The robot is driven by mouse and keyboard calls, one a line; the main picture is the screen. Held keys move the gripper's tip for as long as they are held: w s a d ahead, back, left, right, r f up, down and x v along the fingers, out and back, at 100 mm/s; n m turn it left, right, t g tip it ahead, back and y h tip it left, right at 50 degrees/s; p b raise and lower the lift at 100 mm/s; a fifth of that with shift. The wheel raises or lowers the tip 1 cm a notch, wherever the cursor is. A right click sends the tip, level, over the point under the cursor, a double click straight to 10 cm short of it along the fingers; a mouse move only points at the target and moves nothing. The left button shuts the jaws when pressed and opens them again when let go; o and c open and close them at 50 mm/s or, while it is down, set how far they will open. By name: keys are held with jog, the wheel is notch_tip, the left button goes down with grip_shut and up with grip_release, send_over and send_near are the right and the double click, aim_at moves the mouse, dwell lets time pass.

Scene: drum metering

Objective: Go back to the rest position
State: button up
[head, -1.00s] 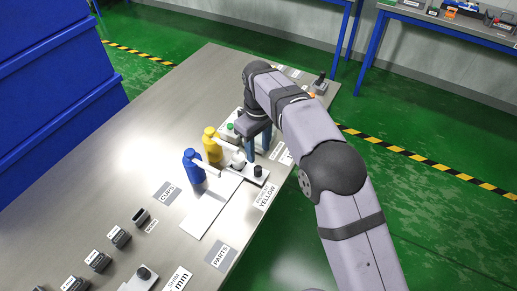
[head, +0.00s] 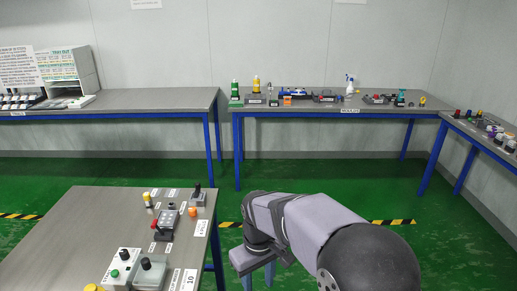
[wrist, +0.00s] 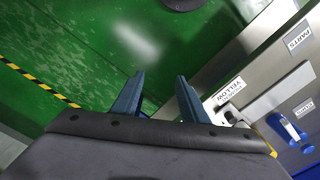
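My gripper (head: 258,278) shows low in the head view, just right of the near bench's edge, partly cut off by the frame. In the wrist view my gripper (wrist: 158,82) has its two blue fingers apart with nothing between them. Green floor lies beyond the fingertips. The near metal bench (head: 95,215) is to the left in the head view. Its edge, with a YELLOW label (wrist: 230,90), is to the right in the wrist view.
A green-button box (head: 122,268) and a grey box (head: 150,273) stand on the near bench. A back table (head: 330,107) holds bottles and tools. Open green floor (head: 310,185) lies between.

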jog(key=s+d+f+m, duration=0.1)
jog(key=s+d+m, duration=0.2)
jog(key=s+d, duration=0.4)
jog(key=s+d+f+m, duration=0.2)
jog(key=s+d+m, duration=0.1)
jog(key=s+d, duration=0.5)
jog(key=shift+s+f+m, duration=0.25)
jog(key=shift+m, duration=0.05)
